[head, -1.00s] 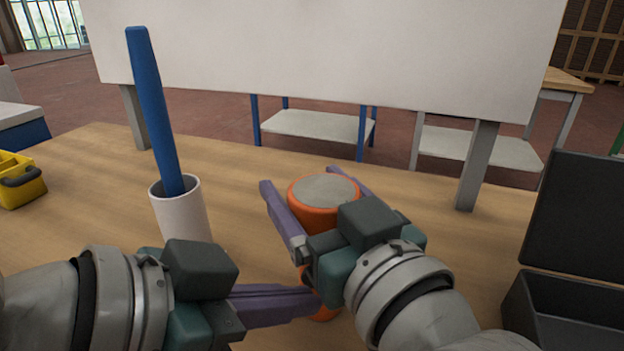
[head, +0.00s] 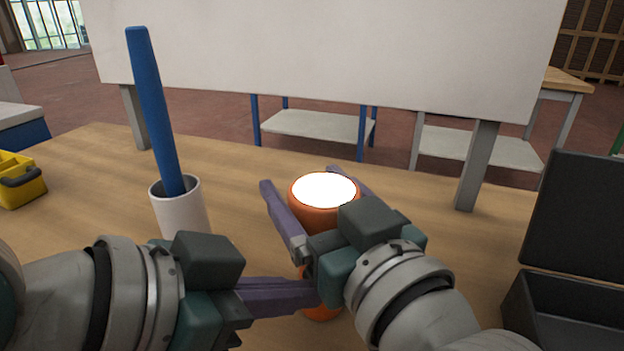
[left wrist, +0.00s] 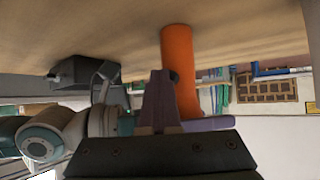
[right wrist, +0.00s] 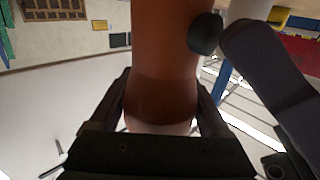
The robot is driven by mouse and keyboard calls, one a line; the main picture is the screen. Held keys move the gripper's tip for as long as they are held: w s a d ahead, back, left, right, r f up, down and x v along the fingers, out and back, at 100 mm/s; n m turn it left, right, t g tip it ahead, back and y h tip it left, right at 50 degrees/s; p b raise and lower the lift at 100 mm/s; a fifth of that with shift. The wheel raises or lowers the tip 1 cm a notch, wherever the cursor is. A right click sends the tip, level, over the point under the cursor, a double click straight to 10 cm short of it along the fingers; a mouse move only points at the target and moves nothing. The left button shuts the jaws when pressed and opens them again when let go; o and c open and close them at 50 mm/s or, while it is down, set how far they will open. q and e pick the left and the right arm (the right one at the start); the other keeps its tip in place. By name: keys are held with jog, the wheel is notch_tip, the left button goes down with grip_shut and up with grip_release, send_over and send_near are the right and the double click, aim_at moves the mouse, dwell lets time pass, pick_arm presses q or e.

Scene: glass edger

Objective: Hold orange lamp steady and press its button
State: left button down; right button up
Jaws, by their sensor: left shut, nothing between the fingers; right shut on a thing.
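The orange lamp (head: 316,220) stands upright on the wooden table, and its round top glows bright white. My right gripper (head: 301,178) is shut around its upper body, one finger on each side. The lamp also shows in the right wrist view (right wrist: 165,60) between the fingers, with a dark round button (right wrist: 205,34) on its side. My left gripper (head: 316,292) is shut and empty, its tips beside the lower part of the lamp. In the right wrist view its fingertip is at the button; contact is hard to tell. The left wrist view shows the lamp (left wrist: 178,60) just behind the fingers.
A white cup (head: 181,212) with a tall blue stick (head: 153,110) stands left of the lamp. A yellow bin (head: 20,185) is at the far left. An open black case (head: 570,320) lies at the right. A white board (head: 320,50) stands behind on grey legs.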

pick_arm(q)
jog(key=shift+s+a, duration=0.1)
jog(key=shift+s, duration=0.4)
jog(key=shift+s+a, duration=0.3)
jog(key=shift+s, duration=0.6)
jog(key=shift+s+a, duration=0.35)
jog(key=shift+s, duration=0.6)
jog(key=shift+s+a, duration=0.3)
jog(key=shift+s, duration=0.6)
pick_arm(e)
jog(key=o, duration=1.4)
jog(key=shift+c, duration=0.2)
